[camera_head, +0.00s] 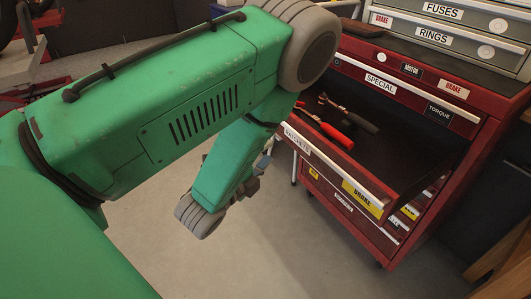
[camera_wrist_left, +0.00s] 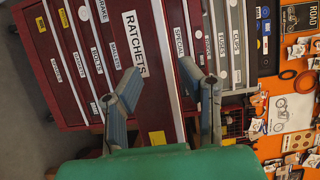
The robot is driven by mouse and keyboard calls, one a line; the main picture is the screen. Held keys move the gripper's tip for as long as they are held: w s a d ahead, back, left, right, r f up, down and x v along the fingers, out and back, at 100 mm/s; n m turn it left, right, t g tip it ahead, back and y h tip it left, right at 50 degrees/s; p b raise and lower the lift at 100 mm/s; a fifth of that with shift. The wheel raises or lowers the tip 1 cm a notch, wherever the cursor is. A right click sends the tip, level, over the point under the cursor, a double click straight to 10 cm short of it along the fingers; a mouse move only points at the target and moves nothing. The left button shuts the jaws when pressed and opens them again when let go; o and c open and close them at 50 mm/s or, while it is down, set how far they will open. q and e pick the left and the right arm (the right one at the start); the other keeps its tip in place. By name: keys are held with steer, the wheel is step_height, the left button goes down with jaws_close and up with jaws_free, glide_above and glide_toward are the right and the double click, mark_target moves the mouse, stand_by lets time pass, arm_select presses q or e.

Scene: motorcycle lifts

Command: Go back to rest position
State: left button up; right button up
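My left arm (camera_head: 200,100) is green and comes in from the left in the head view. It bends down in front of the red tool cabinet. My left gripper (camera_wrist_left: 158,70) shows in the wrist view with its two grey fingers spread apart and nothing between them. It faces the cabinet front with the RATCHETS label (camera_wrist_left: 134,42). In the head view only a small grey part of the gripper shows beside the forearm, near the open drawer's left end; the arm hides the rest. My right gripper is in neither view.
The red cabinet (camera_head: 400,75) has an open drawer (camera_head: 335,165) sticking out, with red-handled pliers (camera_head: 335,130) and other tools inside. Grey drawers (camera_head: 465,40) stand on top. Concrete floor (camera_head: 300,250) is clear below. An orange pegboard (camera_wrist_left: 290,105) shows in the wrist view.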

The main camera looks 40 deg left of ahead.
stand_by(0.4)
arm_select(q)
steer(key=s+f+n+g, duration=0.4)
steer(key=f+n+g, duration=0.1)
steer(key=f, duration=0.2)
steer(key=s+f+n+g, duration=0.4)
steer(key=s+f, duration=0.1)
steer(key=f, duration=0.3)
steer(key=s+d+f+n+g, duration=0.2)
steer(key=s+f+n+g, duration=0.1)
steer(key=s, duration=0.5)
steer(key=s+d+f+n+g+h, duration=0.1)
steer(key=s+d+f+n+g, duration=0.1)
steer(key=s, duration=0.5)
steer(key=f+n+g, duration=0.1)
steer(key=n+g, duration=0.1)
steer(key=g, duration=0.1)
steer(key=shift+s+d+f+n, duration=0.15)
steer(key=shift+s+d+n, duration=0.2)
steer(key=shift+d+n, duration=0.05)
steer(key=shift+w, duration=0.15)
